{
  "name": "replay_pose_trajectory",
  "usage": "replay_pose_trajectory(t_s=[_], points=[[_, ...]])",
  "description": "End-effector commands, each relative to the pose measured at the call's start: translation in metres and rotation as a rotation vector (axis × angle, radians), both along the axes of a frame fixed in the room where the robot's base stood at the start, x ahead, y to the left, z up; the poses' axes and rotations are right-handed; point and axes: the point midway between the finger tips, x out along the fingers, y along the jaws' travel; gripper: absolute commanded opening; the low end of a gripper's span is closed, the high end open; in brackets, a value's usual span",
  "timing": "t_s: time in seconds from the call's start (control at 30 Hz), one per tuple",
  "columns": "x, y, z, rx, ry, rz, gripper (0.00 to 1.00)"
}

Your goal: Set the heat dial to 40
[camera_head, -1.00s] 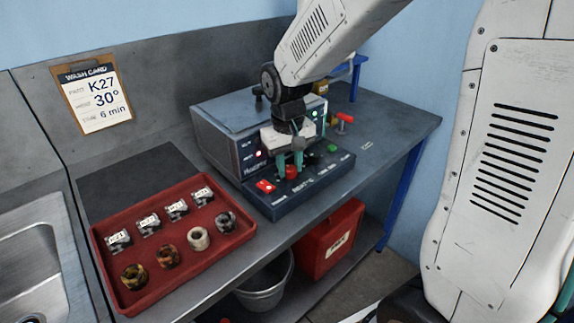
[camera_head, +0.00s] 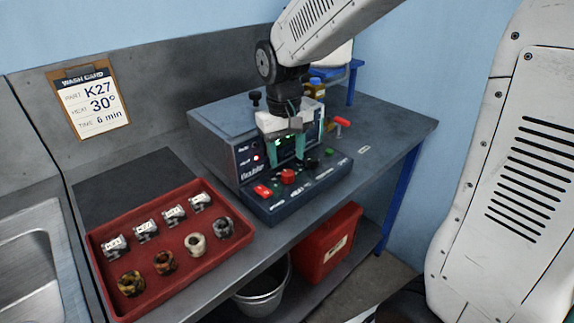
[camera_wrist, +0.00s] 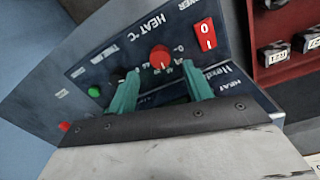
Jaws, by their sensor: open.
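The heat dial is a round red knob (camera_head: 288,177) on the sloped front panel of the dark blue machine (camera_head: 215,150). In the wrist view the dial (camera_wrist: 159,55) sits beside the label "HEAT °C", with a pale pointer mark and small scale numbers around it. I cannot read its setting surely. My gripper (camera_head: 287,158) has teal fingers and is open and empty. It is above and behind the dial in the head view. In the wrist view its fingertips (camera_wrist: 160,73) are spread either side of the dial's line, apart from it.
A red power switch (camera_wrist: 205,35) marked 0 and 1 is near the dial. A green button (camera_wrist: 94,91) is on the panel's other side. A red tray (camera_head: 115,285) holds several parts. A wash card (camera_head: 92,101) reads K27, 30°, 6 min.

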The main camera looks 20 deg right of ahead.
Motion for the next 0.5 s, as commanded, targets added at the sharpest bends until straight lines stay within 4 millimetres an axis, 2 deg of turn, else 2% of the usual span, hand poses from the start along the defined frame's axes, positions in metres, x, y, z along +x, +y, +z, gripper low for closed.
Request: replay_pose_trajectory(t_s=[0.1,0.2,0.5], points=[[0.000,0.001,0.017,0.000,-0.003,0.000,0.51],[-0.001,0.001,0.025,0.000,0.000,0.000,0.51],[-0.001,0.001,0.028,0.000,0.001,0.000,0.51]])
